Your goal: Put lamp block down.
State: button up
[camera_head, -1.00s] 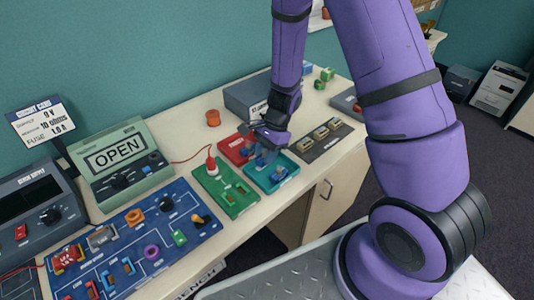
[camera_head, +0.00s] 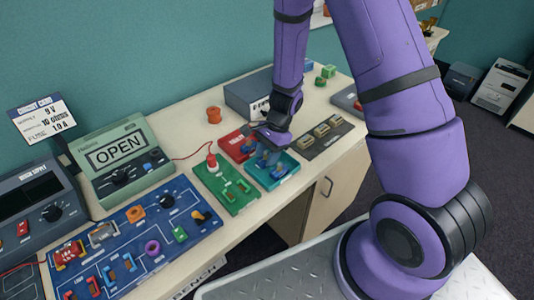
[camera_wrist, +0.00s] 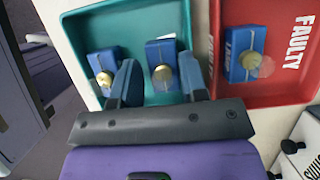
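My gripper (camera_wrist: 158,60) is over the teal tray (camera_wrist: 105,22), pointing down into it. Its two blue fingers stand apart on either side of a blue block with a brass knob (camera_wrist: 163,65), with a narrow gap showing at each side. That block appears to rest on the tray floor. A second similar block (camera_wrist: 104,70) lies left of it in the same tray. A third blue block (camera_wrist: 246,52), with lettering that seems to read LAMP, lies in the red tray marked FAULTY (camera_wrist: 290,90). In the head view, my gripper (camera_head: 268,160) partly hides the teal tray (camera_head: 284,177).
A green board with a red-capped part (camera_head: 228,190) stands left of the trays, and a dark strip with several parts (camera_head: 328,147) to the right. A grey box (camera_head: 244,97) is behind. The blue circuit board (camera_head: 130,230) and green OPEN meter (camera_head: 122,160) fill the left side.

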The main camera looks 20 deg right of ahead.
jog(key=shift+w+a+r, duration=0.1)
jog(key=shift+w+r, duration=0.1)
jog(key=shift+w, duration=0.15)
jog(key=shift+r, duration=0.25)
jog(key=v, duration=1.2)
jog(key=s+r+n+t+h, duration=0.1)
jog(key=s+r+n, duration=0.3)
jog(key=r, duration=0.5)
jog(key=s+r+n+t, duration=0.25)
jog(key=s+r, duration=0.25)
jog(key=r, duration=0.3)
jog(key=s+d+r+n+t+h, duration=0.2)
jog(key=s+r+n, duration=0.6)
jog(key=s, duration=0.5)
notch_tip(320, 180, up, 2)
jog(key=shift+s+d+r+t+h, duration=0.1)
jog(key=shift+s+d+t+h, duration=0.25)
jog(key=shift+t+h, duration=0.3)
jog(key=shift+a, duration=0.15)
